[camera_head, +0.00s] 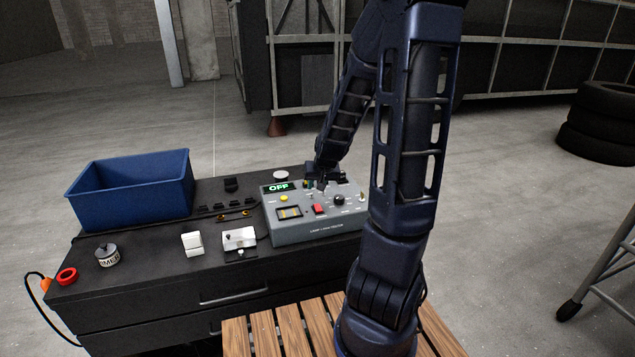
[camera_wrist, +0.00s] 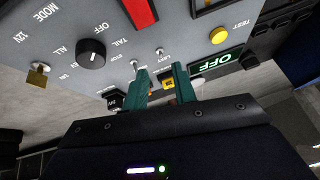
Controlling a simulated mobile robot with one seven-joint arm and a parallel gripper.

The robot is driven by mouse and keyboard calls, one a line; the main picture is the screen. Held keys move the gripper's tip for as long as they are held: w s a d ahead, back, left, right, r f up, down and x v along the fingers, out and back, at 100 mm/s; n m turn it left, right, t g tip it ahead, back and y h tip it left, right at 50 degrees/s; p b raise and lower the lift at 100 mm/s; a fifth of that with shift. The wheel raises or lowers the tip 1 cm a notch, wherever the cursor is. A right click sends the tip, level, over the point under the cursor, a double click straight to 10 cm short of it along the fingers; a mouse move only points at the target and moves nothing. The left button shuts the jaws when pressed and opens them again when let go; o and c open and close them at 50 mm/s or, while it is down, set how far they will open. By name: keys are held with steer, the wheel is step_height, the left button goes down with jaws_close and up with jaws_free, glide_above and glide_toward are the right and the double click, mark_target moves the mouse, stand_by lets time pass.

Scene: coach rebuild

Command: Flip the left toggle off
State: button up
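The grey control panel (camera_head: 315,225) stands on the black cabinet, its green display (camera_head: 278,187) reading OFF. In the wrist view the panel appears upside down, with the display (camera_wrist: 215,63) at right. A small silver toggle (camera_wrist: 160,52) labelled what looks like LEFT sits just beyond the gap between my fingertips. Another silver toggle (camera_wrist: 134,64) is close beside the picture-left finger. My gripper (camera_wrist: 160,70) has two teal fingers apart, with nothing clearly held between them. In the head view my gripper (camera_head: 322,182) is over the panel's back edge and hides the toggles. Lever positions are unclear.
The panel also has a black knob (camera_wrist: 91,54), a red rocker (camera_head: 319,209) and a yellow TEST button (camera_wrist: 219,35). Yellow and black parts (camera_wrist: 168,85) show behind the fingers. A blue bin (camera_head: 130,190) and a white switch (camera_head: 192,243) stand left of the panel.

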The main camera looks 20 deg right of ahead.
steer(key=shift+v, duration=0.85)
steer(key=shift+s+r, duration=0.1)
stand_by(0.6)
steer(key=shift+s+a+r, duration=0.2)
steer(key=shift+s+a, duration=0.15)
steer(key=s+r+n+g, duration=0.1)
steer(key=s+r, duration=1.7)
steer(key=s, duration=0.4)
steer(key=shift+s+d+r+n+h, duration=0.2)
steer(key=shift+s+n+h, duration=0.1)
steer(key=shift+h, duration=0.1)
